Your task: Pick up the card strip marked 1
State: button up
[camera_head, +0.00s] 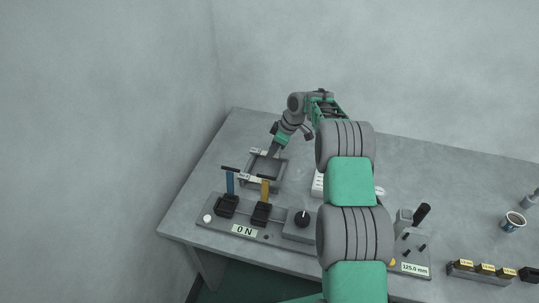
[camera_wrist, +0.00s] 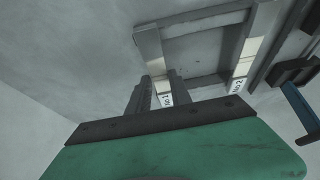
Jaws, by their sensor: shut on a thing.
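The card strip marked 1 (camera_wrist: 157,68) is a pale narrow strip, its label end between the two dark fingers of my gripper (camera_wrist: 160,88) in the wrist view. My gripper is shut on that end. The strip's far end lies at the edge of the grey tray frame (camera_wrist: 205,17); I cannot tell whether it is clear of it. In the head view my gripper (camera_head: 272,155) is at the back of the tray, and the strip (camera_head: 257,151) shows as a small white piece. A second strip marked 2 (camera_wrist: 241,68) lies across the tray's other side.
A blue-handled lever (camera_head: 230,182) and a yellow-handled lever (camera_head: 264,190) stand in front of the tray, near a panel reading 0 N (camera_head: 243,230). A black knob (camera_head: 302,218) is to their right. The table (camera_head: 205,180) is bare left of the tray.

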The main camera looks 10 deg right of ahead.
grip_shut()
